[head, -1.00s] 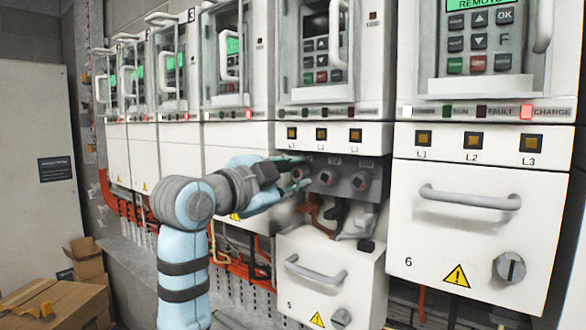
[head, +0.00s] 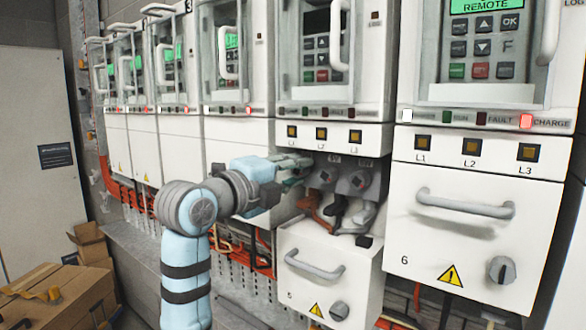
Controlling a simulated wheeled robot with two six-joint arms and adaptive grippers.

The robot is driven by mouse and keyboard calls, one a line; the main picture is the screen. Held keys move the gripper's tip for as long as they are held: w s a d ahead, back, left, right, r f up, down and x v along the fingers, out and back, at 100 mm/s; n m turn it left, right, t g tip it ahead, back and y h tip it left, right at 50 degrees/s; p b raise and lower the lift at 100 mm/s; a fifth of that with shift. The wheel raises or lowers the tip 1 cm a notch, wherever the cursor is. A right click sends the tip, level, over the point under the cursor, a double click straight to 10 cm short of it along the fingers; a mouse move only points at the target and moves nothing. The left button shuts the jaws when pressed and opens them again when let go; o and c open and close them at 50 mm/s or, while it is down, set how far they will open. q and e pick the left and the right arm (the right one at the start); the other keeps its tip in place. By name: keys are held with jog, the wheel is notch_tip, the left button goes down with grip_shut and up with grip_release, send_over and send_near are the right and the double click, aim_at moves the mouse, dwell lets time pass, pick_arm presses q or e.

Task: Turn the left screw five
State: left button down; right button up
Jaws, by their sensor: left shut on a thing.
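Cabinet 5 has its lower cover pulled down (head: 325,268), baring a grey terminal block (head: 342,166) with a row of round screws. The middle screw (head: 326,177) and right screw (head: 358,181) show. The left screw is hidden behind my left gripper (head: 296,172), whose fingers reach the left end of the block. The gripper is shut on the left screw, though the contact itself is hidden. My right gripper is out of view.
Orange, black and grey cable lugs (head: 338,211) hang just below the block. The closed cover of cabinet 6 (head: 470,235) stands to the right. Other drive cabinets (head: 165,150) line the left. Cardboard boxes (head: 60,295) lie on the left.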

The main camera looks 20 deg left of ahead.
pick_arm(q)
jog(key=shift+f+m, duration=0.1)
jog(key=shift+m, duration=0.4)
jog(key=c, duration=1.3)
grip_release()
